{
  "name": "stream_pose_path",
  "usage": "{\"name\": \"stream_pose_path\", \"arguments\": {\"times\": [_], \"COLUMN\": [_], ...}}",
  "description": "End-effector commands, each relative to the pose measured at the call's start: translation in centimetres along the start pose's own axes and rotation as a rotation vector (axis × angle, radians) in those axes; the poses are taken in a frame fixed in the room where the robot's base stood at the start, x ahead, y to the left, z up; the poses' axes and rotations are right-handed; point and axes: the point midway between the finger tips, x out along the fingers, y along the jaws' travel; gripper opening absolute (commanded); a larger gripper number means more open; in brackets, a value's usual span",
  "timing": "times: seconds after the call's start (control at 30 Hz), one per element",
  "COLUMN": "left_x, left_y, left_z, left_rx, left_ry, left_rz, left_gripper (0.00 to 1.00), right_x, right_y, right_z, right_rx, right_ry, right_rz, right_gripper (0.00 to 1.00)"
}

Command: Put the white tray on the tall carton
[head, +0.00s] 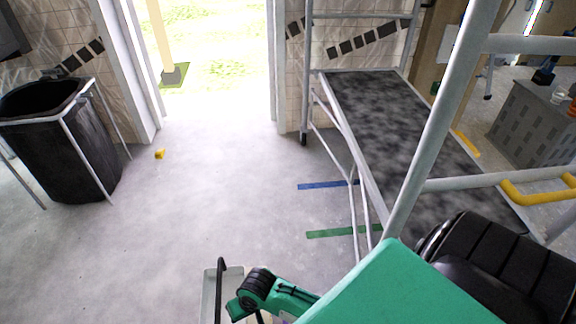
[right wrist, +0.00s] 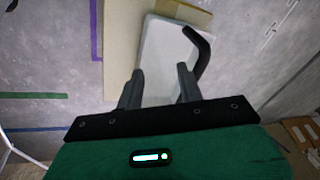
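The white tray (right wrist: 165,55) lies beyond my right gripper (right wrist: 158,88) in the right wrist view. My right gripper's two dark fingers are apart, with part of the tray showing between them. I cannot tell whether they touch it. A bent black bar (right wrist: 199,50) rises by the tray's right side; it looks like a handle. A cream flat surface (right wrist: 121,40) is beside and seemingly under the tray; I cannot tell whether it is the tall carton. In the head view, a pale tray edge (head: 209,292) shows at the bottom, beside my green arm. My left gripper is not in view.
A metal scaffold with a dark platform (head: 390,115) stands at the right. A black bin (head: 70,150) stands at the left. Blue tape (head: 322,185) and green tape (head: 330,234) mark the floor. A small yellow object (head: 159,154) lies on the otherwise open floor.

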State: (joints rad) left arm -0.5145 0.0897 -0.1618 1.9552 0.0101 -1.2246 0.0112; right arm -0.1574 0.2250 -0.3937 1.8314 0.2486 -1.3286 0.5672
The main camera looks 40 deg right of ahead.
Motion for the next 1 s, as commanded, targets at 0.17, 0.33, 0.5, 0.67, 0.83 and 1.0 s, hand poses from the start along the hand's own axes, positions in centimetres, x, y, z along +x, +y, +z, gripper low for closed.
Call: {"name": "stream_pose_path", "arguments": {"times": [0.17, 0.33, 0.5, 0.67, 0.83, 1.0], "left_x": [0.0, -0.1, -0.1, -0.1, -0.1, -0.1], "left_y": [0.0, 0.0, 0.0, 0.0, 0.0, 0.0], "left_z": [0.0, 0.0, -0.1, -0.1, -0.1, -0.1], "left_rx": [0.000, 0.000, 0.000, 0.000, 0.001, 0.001], "left_ry": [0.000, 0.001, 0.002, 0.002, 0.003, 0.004], "left_rz": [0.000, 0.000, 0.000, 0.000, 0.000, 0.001], "left_gripper": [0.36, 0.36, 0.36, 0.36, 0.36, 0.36], "right_x": [0.1, -0.4, -0.7, -0.7, -0.7, -0.7], "right_y": [3.9, 7.1, 8.4, 8.5, 8.4, 8.4], "right_z": [5.8, 9.3, 10.6, 10.6, 10.6, 10.6], "right_rx": [-0.163, -0.280, -0.331, -0.335, -0.334, -0.334], "right_ry": [0.014, 0.009, 0.002, 0.003, 0.002, 0.002], "right_rz": [0.060, 0.125, 0.155, 0.157, 0.156, 0.156], "right_gripper": [0.38, 0.38, 0.38, 0.38, 0.38, 0.38]}}
